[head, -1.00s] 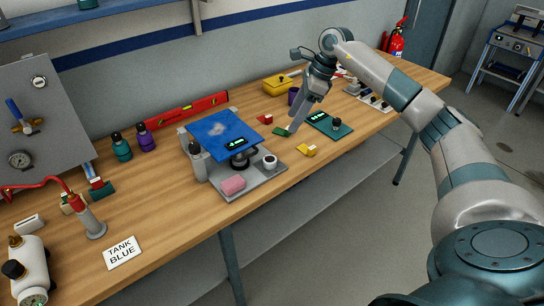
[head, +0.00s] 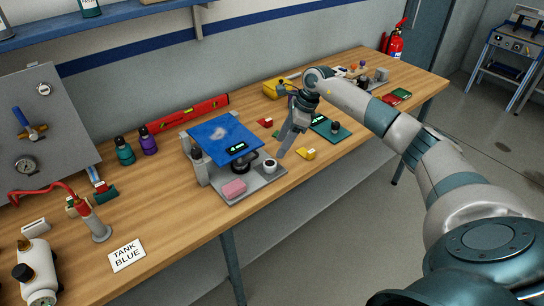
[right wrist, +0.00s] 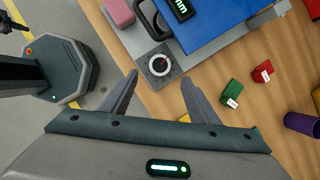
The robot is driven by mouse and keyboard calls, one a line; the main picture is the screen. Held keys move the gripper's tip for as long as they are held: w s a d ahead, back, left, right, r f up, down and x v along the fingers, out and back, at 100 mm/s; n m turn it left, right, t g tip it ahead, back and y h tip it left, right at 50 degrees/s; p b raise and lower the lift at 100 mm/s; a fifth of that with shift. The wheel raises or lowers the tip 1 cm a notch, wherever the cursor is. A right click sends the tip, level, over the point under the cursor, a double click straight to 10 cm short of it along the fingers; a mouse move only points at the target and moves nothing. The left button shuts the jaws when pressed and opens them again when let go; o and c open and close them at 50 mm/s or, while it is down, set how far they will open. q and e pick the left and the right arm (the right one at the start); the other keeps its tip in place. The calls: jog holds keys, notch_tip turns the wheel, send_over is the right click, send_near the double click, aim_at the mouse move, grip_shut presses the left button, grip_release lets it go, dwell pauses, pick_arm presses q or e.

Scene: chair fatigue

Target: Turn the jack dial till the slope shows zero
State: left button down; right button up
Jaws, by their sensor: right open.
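The jack dial (head: 270,165), a round knob with a pale rim and dark centre, sits on the grey base plate (head: 262,184) at its right corner. It also shows in the right wrist view (right wrist: 160,66). A tilted blue platform (head: 222,134) stands over the plate. A small display with green digits (head: 237,147) is at its front edge; the digits are too small to read surely. My right gripper (head: 282,154) is open and empty, just right of the dial. In the right wrist view, the dial lies just beyond the gap between its fingertips (right wrist: 159,80). My left gripper is not in view.
A pink block (head: 234,188) lies on the plate's front. A yellow block (head: 306,153), a red block (head: 265,122) and a teal device (head: 340,134) lie near the gripper. A red level (head: 190,110) lies behind.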

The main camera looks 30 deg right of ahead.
aim_at(270, 163)
jog(key=p+x, duration=0.3)
jog(key=x, duration=0.5)
jog(key=shift+w+a+f, duration=0.15)
jog(key=shift+f, duration=0.35)
jog(key=shift+c, duration=0.5)
jog(key=c, duration=0.9)
